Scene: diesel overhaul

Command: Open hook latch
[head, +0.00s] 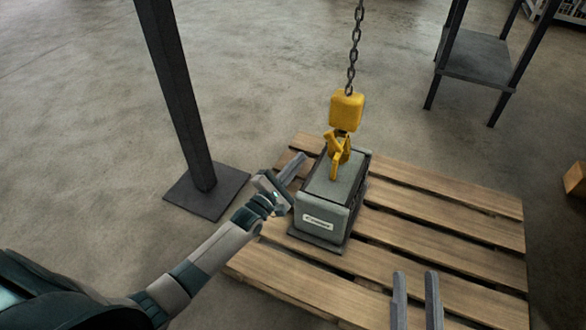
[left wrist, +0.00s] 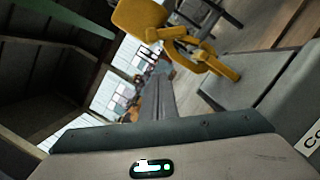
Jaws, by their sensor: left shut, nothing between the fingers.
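A yellow hook (head: 338,152) hangs below a yellow hook block (head: 346,110) on a dark chain (head: 355,45). The hook is over the top of a grey box-shaped unit (head: 322,212) with a white label. My left gripper (head: 299,158) is shut and empty, left of the hook and near the unit's upper left edge. In the left wrist view the shut fingers (left wrist: 154,82) point up, with the hook (left wrist: 215,65) to their right, apart from them. The latch cannot be told clearly from the hook. My right gripper (head: 415,275) is open and empty at the bottom, over the pallet.
The unit stands on a wooden pallet (head: 440,205). A dark steel post (head: 178,90) with a square foot plate stands left of the pallet. A dark metal stand (head: 480,55) is at the back right. Open concrete floor lies around.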

